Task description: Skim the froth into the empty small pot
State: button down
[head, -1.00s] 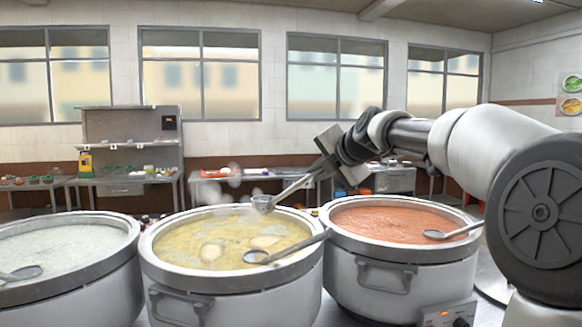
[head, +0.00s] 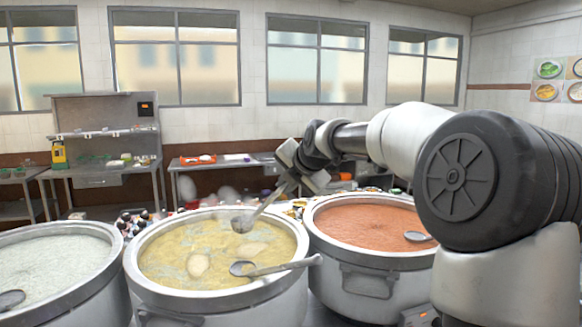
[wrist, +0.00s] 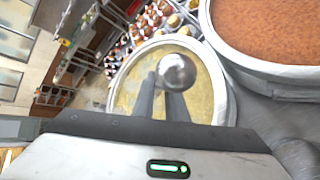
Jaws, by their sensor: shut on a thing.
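My gripper (head: 291,181) is shut on the handle of a metal ladle. The ladle's round bowl (head: 243,223) hangs over the far right part of the middle stockpot (head: 133,268), inside its rim; I cannot tell if it touches the liquid. The yellow broth (head: 175,245) has pale greyish froth patches and two pale lumps on it. In the wrist view the ladle's bowl (wrist: 177,72) shows shiny above the yellow pot's broth (wrist: 207,92). I see no empty small pot in either view.
A second ladle (head: 285,265) rests across the middle pot's right front rim. A pot of white congee (head: 55,258) stands left, a pot of red-orange congee (head: 365,228) right, each with a ladle. Steam rises behind the middle pot. Jars and bowls (wrist: 150,20) crowd behind the pots.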

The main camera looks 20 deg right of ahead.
jog(key=shift+w+a+f+n+g+h+p, duration=0.15)
jog(key=shift+w+a+g+p, duration=0.35)
jog(key=shift+p, duration=0.5)
jog(key=shift+w+a+f+n+g+h+p, duration=0.15)
jog(key=shift+w+a+g+h+p, duration=0.15)
jog(key=shift+w+a+p, duration=0.5)
jog(key=shift+m+t+y, duration=0.4)
jog(key=shift+t+y, duration=0.05)
jog(key=shift+t, duration=0.45)
jog(key=s+d+f+b, duration=0.1)
jog(key=f+b, duration=0.2)
jog(key=b, duration=0.2)
jog(key=s+d+f+b, duration=0.1)
jog(key=f+b, duration=0.3)
jog(key=b, duration=0.1)
jog(key=s+d+f+b, duration=0.2)
jog(key=f+b, duration=0.1)
jog(key=b, duration=0.1)
jog(key=shift+f+b, duration=0.35)
jog(key=shift+b, duration=0.05)
jog(key=s+d+f+t+b, duration=0.1)
jog(key=f+b, duration=0.1)
jog(key=b, duration=0.6)
jog(key=shift+s+d+y, duration=0.3)
jog(key=shift+s+y, duration=0.1)
jog(key=b, duration=0.3)
jog(key=shift+s+d+f+m, duration=0.25)
jog(key=shift+s+m, duration=0.05)
jog(key=shift+s, duration=0.1)
